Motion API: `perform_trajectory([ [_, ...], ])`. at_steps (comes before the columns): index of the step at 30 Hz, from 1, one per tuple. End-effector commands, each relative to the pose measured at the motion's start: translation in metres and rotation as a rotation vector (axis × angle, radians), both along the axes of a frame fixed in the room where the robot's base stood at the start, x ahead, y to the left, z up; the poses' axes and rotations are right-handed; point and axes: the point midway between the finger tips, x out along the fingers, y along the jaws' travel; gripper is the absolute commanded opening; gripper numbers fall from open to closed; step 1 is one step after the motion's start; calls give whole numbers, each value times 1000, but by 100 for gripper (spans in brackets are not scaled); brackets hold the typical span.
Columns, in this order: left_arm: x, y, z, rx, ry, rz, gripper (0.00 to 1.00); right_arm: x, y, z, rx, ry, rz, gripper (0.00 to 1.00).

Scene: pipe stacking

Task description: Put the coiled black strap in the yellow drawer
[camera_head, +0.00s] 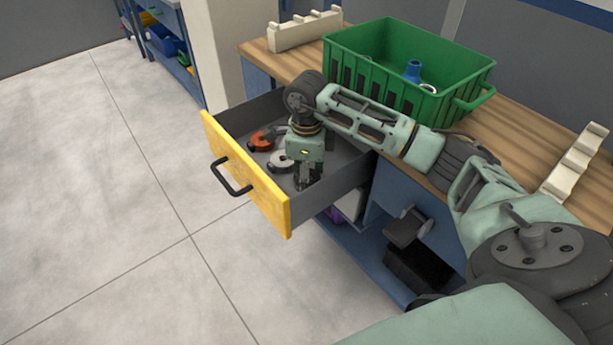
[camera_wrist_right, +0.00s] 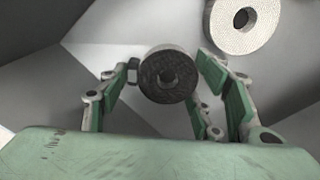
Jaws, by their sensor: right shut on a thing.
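The coiled black strap (camera_wrist_right: 168,75) is a round dark roll between the fingers of my right gripper in the right wrist view. My right gripper (camera_head: 304,186) is shut on it and points down inside the open yellow drawer (camera_head: 265,198). In the head view the strap is hard to tell from the dark fingers. Whether it touches the drawer floor cannot be told. My left gripper is not in view.
An orange coil (camera_head: 261,141) and a white coil (camera_head: 279,162) lie in the drawer; the white one shows in the wrist view (camera_wrist_right: 219,40). A green crate (camera_head: 455,78) with a blue fitting (camera_head: 413,69) and two cream notched racks (camera_head: 300,32) (camera_head: 574,168) stand on the wooden bench.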

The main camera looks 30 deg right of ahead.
Motion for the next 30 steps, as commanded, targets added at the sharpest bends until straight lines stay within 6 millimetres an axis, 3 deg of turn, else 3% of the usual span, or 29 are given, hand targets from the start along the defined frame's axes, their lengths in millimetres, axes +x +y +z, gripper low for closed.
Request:
perform_trajectory([
  [13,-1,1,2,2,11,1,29,0,0,-3,0,-1,1,32],
  [14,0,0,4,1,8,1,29,0,0,-2,0,-1,1,61],
  [18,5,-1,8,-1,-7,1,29,0,0,-2,0,-1,1,74],
  [20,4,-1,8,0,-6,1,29,0,0,-2,0,-1,1,78],
  [30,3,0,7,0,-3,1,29,0,0,-1,0,-1,1,78],
])
